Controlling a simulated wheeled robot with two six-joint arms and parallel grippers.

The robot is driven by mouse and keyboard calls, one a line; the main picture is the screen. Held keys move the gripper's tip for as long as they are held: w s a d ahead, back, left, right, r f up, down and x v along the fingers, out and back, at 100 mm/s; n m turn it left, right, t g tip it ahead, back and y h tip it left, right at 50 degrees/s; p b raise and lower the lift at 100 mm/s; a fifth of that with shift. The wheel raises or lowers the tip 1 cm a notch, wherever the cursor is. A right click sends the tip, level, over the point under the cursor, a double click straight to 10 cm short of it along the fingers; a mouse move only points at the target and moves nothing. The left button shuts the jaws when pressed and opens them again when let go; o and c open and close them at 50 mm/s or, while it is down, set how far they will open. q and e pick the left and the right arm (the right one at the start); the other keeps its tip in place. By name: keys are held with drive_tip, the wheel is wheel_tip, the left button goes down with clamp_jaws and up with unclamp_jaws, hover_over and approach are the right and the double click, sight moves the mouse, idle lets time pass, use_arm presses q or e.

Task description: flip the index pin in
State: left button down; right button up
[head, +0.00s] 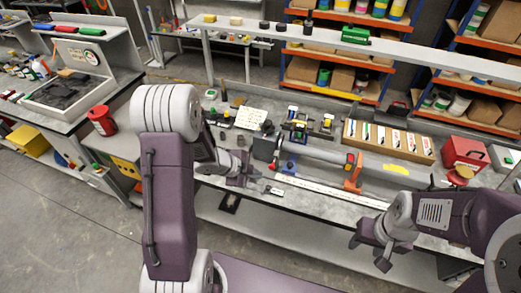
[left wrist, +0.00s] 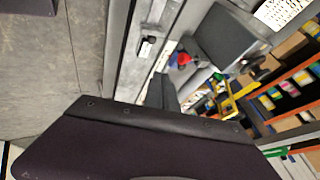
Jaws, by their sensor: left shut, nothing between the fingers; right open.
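A grey tube (head: 312,151) lies in a fixture on the bench, with a blue support (head: 290,163) at its left end and an orange support (head: 353,173) with a red knob at its right. The index pin is too small to single out. My left gripper (head: 243,181) is shut and empty over the bench's front part, left of the blue support. Its dark fingers show in the left wrist view (left wrist: 162,92), with a red and blue part (left wrist: 183,60) beyond. My right gripper (head: 368,253) is open and empty in front of the bench, right of the orange support.
A dark grey box (head: 264,147) stands just beyond my left gripper; it also shows in the left wrist view (left wrist: 225,38). A small pale piece (head: 273,190) and a long ruler (head: 330,192) lie near the front edge. A cardboard tray (head: 388,140) and red box (head: 463,152) stand right.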

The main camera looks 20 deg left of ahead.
sight(272, 166)
use_arm(q)
drive_tip(key=shift+s+a+r+n+y+p, duration=0.3)
drive_tip(key=shift+s+a+r+n+p, duration=0.25)
drive_tip(key=shift+s+a, duration=0.1)
use_arm(e)
drive_tip(key=r, duration=0.2)
drive_tip(key=shift+s+d+r, duration=0.15)
drive_tip(key=shift+d+r, duration=0.2)
drive_tip(key=shift+d, duration=0.05)
use_arm(q)
drive_tip(key=shift+a, duration=0.1)
use_arm(e)
drive_tip(key=shift+a, duration=0.1)
use_arm(q)
drive_tip(key=x, duration=0.3)
drive_tip(key=w+p+x, duration=0.1)
drive_tip(key=x, duration=0.3)
drive_tip(key=w+r+p+x, duration=0.1)
drive_tip(key=x, duration=0.3)
drive_tip(key=shift+a+r, duration=0.1)
drive_tip(key=shift+r, duration=0.1)
drive_tip(key=shift+w+f, duration=0.1)
drive_tip(key=shift+w, duration=0.55)
drive_tip(key=shift+w+f, duration=0.1)
use_arm(e)
wheel_tip(272, 166, up, 2)
drive_tip(key=shift+r, duration=0.2)
